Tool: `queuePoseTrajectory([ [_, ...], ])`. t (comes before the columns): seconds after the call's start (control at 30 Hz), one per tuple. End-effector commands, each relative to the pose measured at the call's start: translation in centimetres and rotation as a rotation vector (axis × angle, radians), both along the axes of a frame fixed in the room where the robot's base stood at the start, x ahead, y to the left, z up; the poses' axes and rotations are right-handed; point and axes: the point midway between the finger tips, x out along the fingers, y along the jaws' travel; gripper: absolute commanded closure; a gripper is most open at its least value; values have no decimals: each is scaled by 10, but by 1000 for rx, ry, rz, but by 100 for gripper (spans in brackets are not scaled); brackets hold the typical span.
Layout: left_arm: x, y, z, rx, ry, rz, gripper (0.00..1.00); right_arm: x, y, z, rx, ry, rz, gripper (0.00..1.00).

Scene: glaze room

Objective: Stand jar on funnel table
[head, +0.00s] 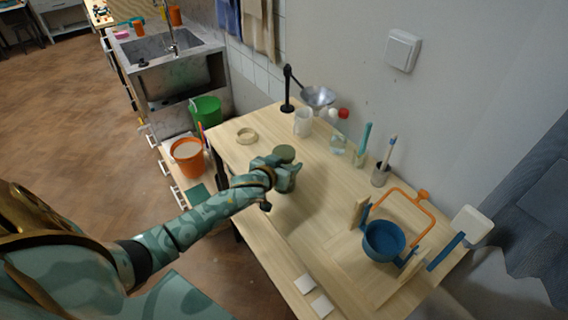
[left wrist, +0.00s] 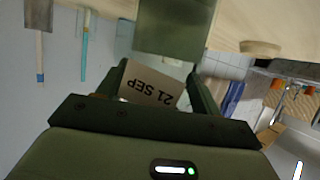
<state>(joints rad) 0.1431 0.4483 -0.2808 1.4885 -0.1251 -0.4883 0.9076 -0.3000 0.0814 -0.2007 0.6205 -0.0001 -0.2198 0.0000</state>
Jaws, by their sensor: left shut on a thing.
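The left gripper is shut on the jar, whose green body (left wrist: 175,30) and tan "21 SEP" label (left wrist: 152,92) show ahead of and between the fingers in the left wrist view. The jar looks upright in the head view; I cannot tell whether its base touches the table. A metal funnel (head: 318,96) hangs on a black stand (head: 288,92) at the table's back. My right gripper is not in view.
A white mug (head: 303,122), a glass jar (head: 338,145) and a brush holder (head: 380,175) line the wall side. A tan ring (head: 246,135) lies near the far left edge. A blue pot (head: 384,240) and orange-handled frame (head: 412,205) occupy the right.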

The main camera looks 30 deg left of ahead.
Motion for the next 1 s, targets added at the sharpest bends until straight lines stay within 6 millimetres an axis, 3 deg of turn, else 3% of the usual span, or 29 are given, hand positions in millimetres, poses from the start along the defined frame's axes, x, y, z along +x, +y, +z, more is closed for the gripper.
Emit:
queuePoseTrajectory([
  [0.07, 1, 0, -1, -1, -3, -1, 100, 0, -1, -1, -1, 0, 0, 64],
  [0.1, 0, 0, -3, 0, 1, 0, 29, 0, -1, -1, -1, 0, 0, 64],
  [0.17, 0, 0, -2, 0, 1, 0, 13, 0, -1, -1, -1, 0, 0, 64],
  [0.57, -8, -1, 4, -1, 1, -1, 13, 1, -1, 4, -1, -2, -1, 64],
  [1.0, -94, -8, 40, -2, 1, 1, 13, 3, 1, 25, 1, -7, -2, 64],
])
